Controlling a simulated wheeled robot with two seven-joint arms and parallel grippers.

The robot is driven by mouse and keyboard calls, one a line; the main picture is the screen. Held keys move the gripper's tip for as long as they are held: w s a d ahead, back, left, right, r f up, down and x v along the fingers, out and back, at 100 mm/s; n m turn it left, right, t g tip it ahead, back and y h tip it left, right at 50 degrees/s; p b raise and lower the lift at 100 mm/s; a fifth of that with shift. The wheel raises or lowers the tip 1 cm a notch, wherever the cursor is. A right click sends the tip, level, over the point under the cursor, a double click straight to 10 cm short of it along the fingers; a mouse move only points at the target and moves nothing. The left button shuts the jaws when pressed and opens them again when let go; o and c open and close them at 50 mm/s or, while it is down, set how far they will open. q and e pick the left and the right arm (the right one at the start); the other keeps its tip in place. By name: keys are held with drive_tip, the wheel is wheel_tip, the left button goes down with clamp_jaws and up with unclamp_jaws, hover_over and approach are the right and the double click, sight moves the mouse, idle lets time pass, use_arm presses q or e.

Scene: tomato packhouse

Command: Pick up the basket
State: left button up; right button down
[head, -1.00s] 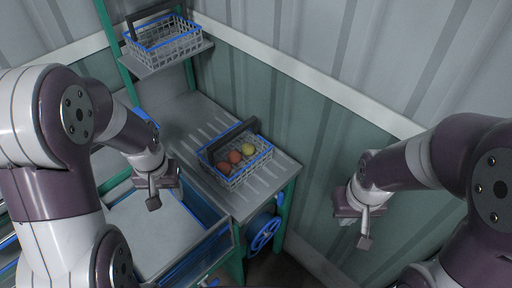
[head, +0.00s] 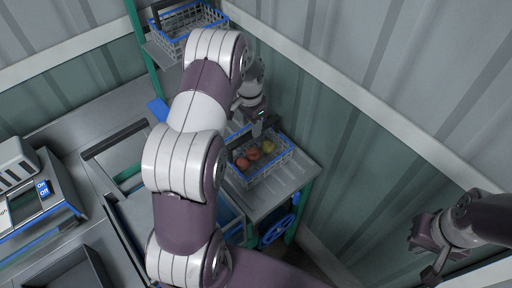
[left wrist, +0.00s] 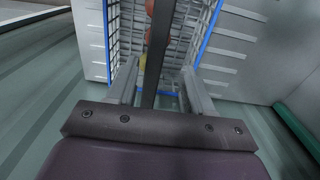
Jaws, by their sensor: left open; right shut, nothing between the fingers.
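The wire basket (head: 270,168) with a blue rim stands on the grey ribbed table and holds a few red and yellowish tomatoes (head: 253,153). My left gripper (head: 262,124) is open just above the basket's far side. In the left wrist view, the dark basket handle (left wrist: 154,62) runs between my two open fingers (left wrist: 160,80); I cannot tell whether either finger touches it. The blue-rimmed basket wall (left wrist: 208,30) shows beyond them. My right gripper (head: 432,258) is shut and empty at the lower right, well away from the basket.
An empty wire basket (head: 198,20) with a blue rim sits on the upper shelf at the back. A green post (head: 137,32) rises beside it. The corrugated wall is close behind the table. A blue handwheel (head: 278,230) is under the table. A labelled machine (head: 42,188) stands at the left.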

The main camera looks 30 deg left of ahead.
use_arm(q)
drive_tip(key=shift+d+f+p, duration=0.25)
drive_tip(key=shift+f+p, duration=0.3)
drive_tip(key=shift+f, duration=0.05)
drive_tip(key=shift+d+f+p, duration=0.25)
drive_tip(key=shift+f+p, duration=0.3)
drive_tip(key=shift+f, duration=0.05)
wheel_tip(320, 180, down, 2)
drive_tip(key=shift+f, duration=0.25)
drive_tip(key=shift+a+f, duration=0.1)
drive_tip(key=shift+f, duration=0.05)
drive_tip(key=shift+c, duration=1.2)
clamp_jaws()
drive_tip(key=shift+w, duration=0.1)
